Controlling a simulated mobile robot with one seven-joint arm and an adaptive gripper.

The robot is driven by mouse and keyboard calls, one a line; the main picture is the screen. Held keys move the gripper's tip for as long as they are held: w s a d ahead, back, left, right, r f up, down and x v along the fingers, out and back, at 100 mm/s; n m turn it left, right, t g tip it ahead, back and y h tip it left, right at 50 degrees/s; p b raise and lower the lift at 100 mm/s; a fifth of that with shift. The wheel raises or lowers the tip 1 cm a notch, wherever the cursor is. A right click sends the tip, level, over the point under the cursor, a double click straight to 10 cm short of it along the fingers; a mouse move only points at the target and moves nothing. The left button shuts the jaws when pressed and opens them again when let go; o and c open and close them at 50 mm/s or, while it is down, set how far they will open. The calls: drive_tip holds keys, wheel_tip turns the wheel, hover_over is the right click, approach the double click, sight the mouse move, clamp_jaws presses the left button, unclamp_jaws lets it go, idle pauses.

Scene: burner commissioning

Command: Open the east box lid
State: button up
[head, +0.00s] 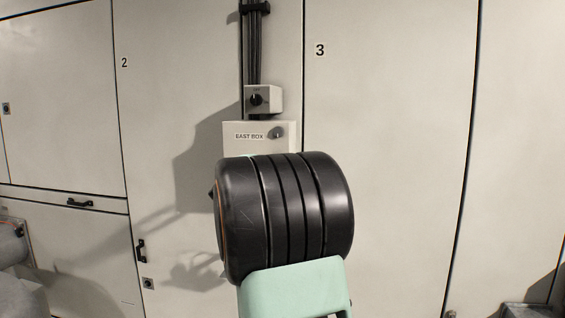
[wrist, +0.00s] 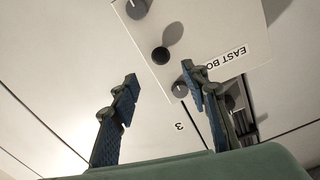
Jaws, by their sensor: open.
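The east box (head: 232,128) is a pale grey box on the wall, labelled EAST BOX. In the head view only its upper part shows, with a small grey round fitting (head: 277,132) right of the label. My black arm joint hides the rest. In the wrist view the lid (wrist: 222,25) appears turned nearly upside down. A dark round knob (wrist: 160,55) stands out from it and casts a shadow. Grey round fittings sit along the same edge, one near the corner (wrist: 180,88) and one farther up (wrist: 135,8). My gripper (wrist: 159,76) is open and empty, its fingers either side of the knob in the picture. Contact cannot be told.
A small switch box (head: 263,99) with a black rotary knob sits just above the east box, under black cables (head: 254,45). Large flat cabinet panels numbered 2 and 3 surround it. A black handle (head: 141,250) projects from panel 2. Grey cylinders (head: 12,245) stand at far left.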

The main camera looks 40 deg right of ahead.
drive_tip(key=p+x, duration=0.2)
drive_tip(key=x, duration=0.7)
drive_tip(key=shift+w+d, duration=0.25)
drive_tip(key=shift+w, duration=0.05)
drive_tip(key=shift+c, duration=0.6)
clamp_jaws()
